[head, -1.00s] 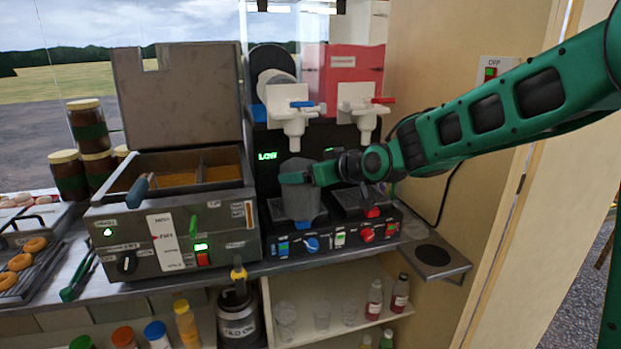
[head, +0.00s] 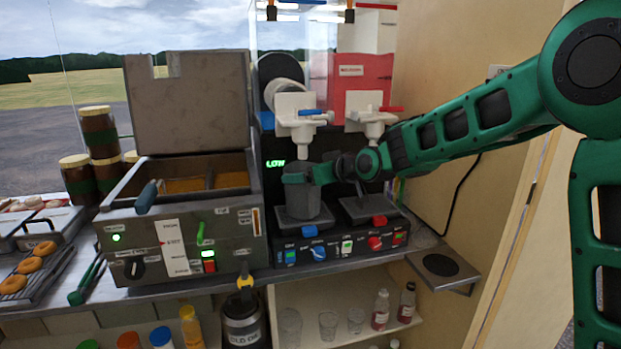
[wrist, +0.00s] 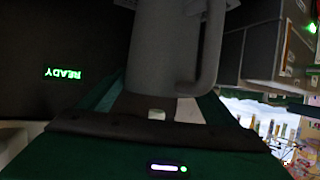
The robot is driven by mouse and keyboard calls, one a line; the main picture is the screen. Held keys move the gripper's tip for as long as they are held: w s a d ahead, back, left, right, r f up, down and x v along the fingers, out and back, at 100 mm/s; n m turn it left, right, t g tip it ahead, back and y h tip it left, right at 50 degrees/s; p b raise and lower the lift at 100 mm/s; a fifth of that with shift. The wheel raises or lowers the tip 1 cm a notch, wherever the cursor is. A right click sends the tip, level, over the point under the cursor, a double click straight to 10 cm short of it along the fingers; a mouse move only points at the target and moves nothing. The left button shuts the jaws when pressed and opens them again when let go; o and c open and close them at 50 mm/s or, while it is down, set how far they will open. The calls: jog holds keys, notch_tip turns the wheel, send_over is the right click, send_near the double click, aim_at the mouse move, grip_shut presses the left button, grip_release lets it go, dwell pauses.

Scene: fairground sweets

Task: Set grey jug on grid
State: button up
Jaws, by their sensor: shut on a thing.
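The grey jug (head: 302,197) stands upright at the left bay of the drinks machine, below the white tap with the blue lever (head: 303,122). My gripper (head: 312,173) reaches in from the right and is shut on the jug. In the wrist view the jug's body (wrist: 158,50) is between my fingers, with its handle (wrist: 210,50) to the right. The left grid (head: 298,224) is under the jug and mostly hidden by it. I cannot tell whether the jug's base touches it. The right grid (head: 362,208) is bare.
The fryer (head: 180,220) with its raised lid stands close on the left. The red-lever tap (head: 370,120) hangs above the right bay. A small shelf with a dark round plate (head: 440,265) is at the right. Glasses and bottles stand on the shelf below.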

jog(key=shift+s+f, duration=0.15)
jog(key=shift+f, duration=0.05)
dwell(0.6)
jog(key=o, duration=1.4)
jog(key=shift+o, duration=0.2)
jog(key=shift+s+d, duration=0.1)
jog(key=v, duration=1)
jog(key=s+d+f+m+g+h, duration=0.1)
jog(key=s+d+f+m+h, duration=0.15)
jog(key=s+d, duration=0.45)
jog(key=s+d+f+m+g+h, duration=0.2)
jog(key=s+d+f, duration=0.15)
jog(key=d, duration=0.85)
jog(key=s+d+f+m+g+h, duration=0.1)
jog(key=s+d+f+m+h, duration=0.25)
jog(key=d, duration=0.55)
jog(key=s+d+f+m+g, duration=0.2)
jog(key=s+d, duration=0.1)
jog(key=s, duration=0.6)
jog(key=s+d+f+m+g, duration=0.1)
jog(key=s+d+m+g, duration=0.1)
jog(key=s, duration=0.8)
jog(key=s+d+f+m+g, duration=0.2)
jog(key=s+d, duration=0.2)
jog(key=s, duration=0.5)
jog(key=shift+s+d+f+g, duration=0.3)
jog(key=shift+s, duration=0.05)
